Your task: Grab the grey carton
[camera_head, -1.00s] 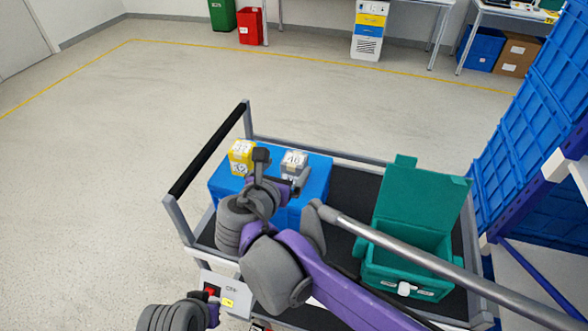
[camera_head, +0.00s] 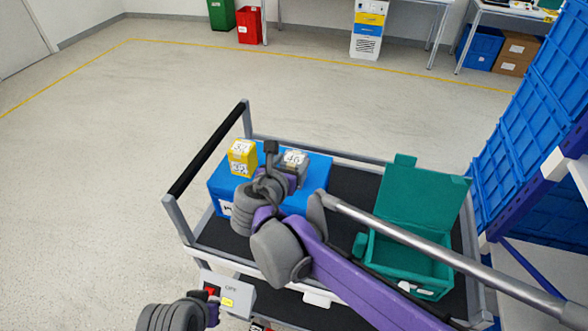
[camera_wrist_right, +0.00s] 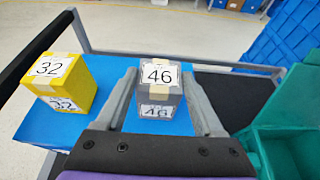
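The grey carton (camera_head: 295,160), labelled 46, stands upright on a blue box (camera_head: 318,172) on the cart. It also shows in the right wrist view (camera_wrist_right: 160,88). My right gripper (camera_head: 284,160) is at the carton, with its arm hiding part of the blue box. In the right wrist view the gripper's (camera_wrist_right: 159,76) two grey fingers are apart, one on each side of the carton. A narrow gap shows at the left finger; contact on the right is unclear. Part of my left arm shows at the bottom left, its fingers not clear.
A yellow carton (camera_head: 242,157) labelled 32 stands left of the grey one on the blue box. An open green box (camera_head: 410,262) is on the cart's right. The cart's black handle (camera_head: 208,150) is at left. A switch box (camera_head: 230,290) is at the front.

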